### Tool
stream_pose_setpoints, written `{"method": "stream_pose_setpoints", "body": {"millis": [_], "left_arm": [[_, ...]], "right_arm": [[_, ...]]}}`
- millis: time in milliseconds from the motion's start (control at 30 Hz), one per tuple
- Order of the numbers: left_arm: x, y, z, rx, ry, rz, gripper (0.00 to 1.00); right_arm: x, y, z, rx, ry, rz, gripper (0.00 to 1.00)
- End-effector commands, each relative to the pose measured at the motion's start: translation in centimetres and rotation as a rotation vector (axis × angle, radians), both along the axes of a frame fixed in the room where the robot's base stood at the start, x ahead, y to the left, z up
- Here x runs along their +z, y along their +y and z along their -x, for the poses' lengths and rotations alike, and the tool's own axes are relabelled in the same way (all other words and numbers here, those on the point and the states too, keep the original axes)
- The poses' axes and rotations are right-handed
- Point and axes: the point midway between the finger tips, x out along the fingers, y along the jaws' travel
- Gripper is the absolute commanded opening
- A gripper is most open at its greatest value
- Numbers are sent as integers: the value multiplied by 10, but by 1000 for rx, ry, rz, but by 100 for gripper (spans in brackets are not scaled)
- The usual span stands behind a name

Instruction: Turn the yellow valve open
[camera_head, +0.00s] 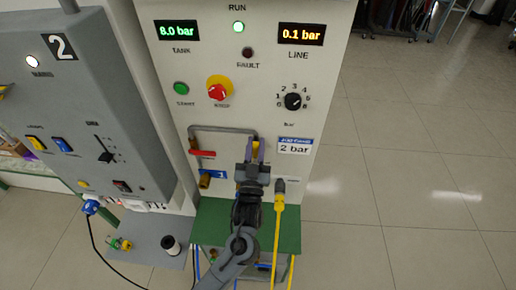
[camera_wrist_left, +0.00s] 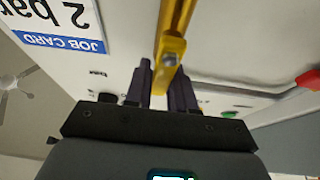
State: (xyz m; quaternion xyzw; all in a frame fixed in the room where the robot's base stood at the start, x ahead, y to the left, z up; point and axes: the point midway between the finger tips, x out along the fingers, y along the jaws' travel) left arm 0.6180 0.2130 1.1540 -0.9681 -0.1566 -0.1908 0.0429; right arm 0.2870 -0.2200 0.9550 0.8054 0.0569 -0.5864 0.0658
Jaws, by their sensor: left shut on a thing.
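The yellow valve (camera_head: 256,148) is on the light front panel, at the end of a grey pipe, and mostly hidden by my gripper in the head view. In the left wrist view its yellow handle (camera_wrist_left: 172,48) is a long bar with a bolt near its end. My left gripper (camera_head: 255,146) reaches up from below and is shut on the handle. In the wrist view the dark fingers (camera_wrist_left: 162,80) stand on either side of the handle's near end. My right gripper is in neither view.
A red-handled valve (camera_head: 203,153) sits left of the gripper, with a brass fitting (camera_head: 205,180) below. A yellow cable (camera_head: 279,220) hangs close on the right. The job card (camera_head: 294,146) reads 2 bar. The line display (camera_head: 302,34) reads 0.1 bar; the tank display (camera_head: 176,30) reads about 8.0 bar.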

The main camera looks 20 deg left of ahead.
Motion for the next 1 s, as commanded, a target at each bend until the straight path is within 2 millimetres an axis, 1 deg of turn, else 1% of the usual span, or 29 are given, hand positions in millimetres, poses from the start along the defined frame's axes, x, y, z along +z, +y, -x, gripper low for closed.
{"method": "stream_pose_setpoints", "body": {"millis": [200, 600, 633, 733, 1000], "left_arm": [[-1, 1, 0, 0, -9, 35, 0], [-1, 2, 0, 1, -10, 39, 0], [-1, 2, 0, 1, -10, 39, 28], [-1, 2, 0, 1, -11, 38, 44], [0, 1, 1, 0, -12, 37, 45]], "right_arm": [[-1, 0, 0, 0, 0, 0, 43], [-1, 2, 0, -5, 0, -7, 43], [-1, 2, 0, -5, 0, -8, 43], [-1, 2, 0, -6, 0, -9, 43], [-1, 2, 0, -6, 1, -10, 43]]}}
